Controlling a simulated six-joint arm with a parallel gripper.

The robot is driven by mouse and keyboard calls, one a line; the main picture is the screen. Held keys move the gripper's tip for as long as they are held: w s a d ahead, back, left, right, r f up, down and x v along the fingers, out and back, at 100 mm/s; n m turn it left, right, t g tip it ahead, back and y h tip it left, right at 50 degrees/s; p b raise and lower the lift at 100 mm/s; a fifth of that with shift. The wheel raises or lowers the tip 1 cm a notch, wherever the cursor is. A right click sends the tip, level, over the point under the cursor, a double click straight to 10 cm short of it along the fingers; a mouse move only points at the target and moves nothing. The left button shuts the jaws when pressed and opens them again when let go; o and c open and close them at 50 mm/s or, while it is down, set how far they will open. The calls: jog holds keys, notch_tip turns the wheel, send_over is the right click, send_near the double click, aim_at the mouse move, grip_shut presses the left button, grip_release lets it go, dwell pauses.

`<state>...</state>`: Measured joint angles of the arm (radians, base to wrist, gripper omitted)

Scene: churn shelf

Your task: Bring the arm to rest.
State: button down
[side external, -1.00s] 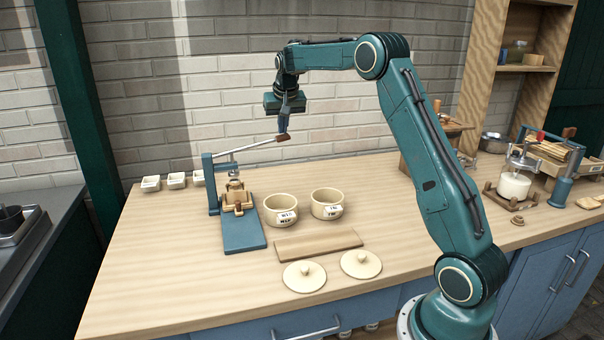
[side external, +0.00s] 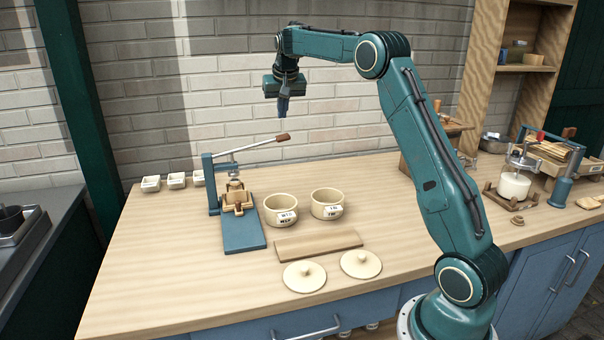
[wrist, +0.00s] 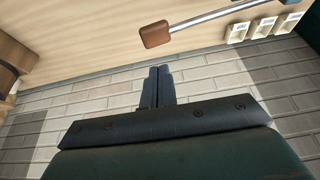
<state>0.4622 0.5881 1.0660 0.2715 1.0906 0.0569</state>
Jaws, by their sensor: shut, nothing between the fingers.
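My gripper (side external: 283,111) hangs in the air above the press lever's wooden handle (side external: 283,138), pointing down. Its fingers are together with nothing between them; they also show closed in the wrist view (wrist: 158,72). The blue lever press (side external: 212,185) stands on the left of the worktop, its lever raised toward the right. The handle shows in the wrist view (wrist: 155,35), apart from the fingertips.
Two cream crocks (side external: 281,211) (side external: 327,204) stand right of the press. A wooden board (side external: 318,245) and two round lids (side external: 304,277) (side external: 361,264) lie in front. Several small white dishes (side external: 176,180) line the back left. A glass jar (side external: 514,186) stands at right.

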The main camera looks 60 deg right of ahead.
jog(key=shift+a+r, duration=0.1)
jog(key=shift+r, duration=0.05)
jog(key=shift+s+a+r, duration=0.15)
jog(key=shift+a, duration=0.15)
jog(key=s+a+r+n+t+y, duration=0.1)
jog(key=s+a+r+n, duration=0.15)
jog(key=s+a, duration=0.55)
jog(key=s+a+r+n+t, duration=0.15)
jog(key=s+a+r, duration=0.35)
jog(key=a, duration=0.5)
jog(key=s+a+f+n, duration=0.1)
jog(key=s+a+f, duration=0.2)
jog(key=s, duration=0.4)
jog(key=s+a+f+n+y, duration=0.1)
jog(key=s+a+f+n, duration=0.1)
jog(key=s+a+f, duration=0.2)
jog(key=s+a+f+n+y, duration=0.1)
jog(key=s+a, duration=0.4)
jog(key=s, duration=0.6)
notch_tip(320, 180, down, 2)
jog(key=shift+a+f+n, duration=0.15)
jog(key=shift+f+n, duration=0.05)
jog(key=shift+n, duration=0.3)
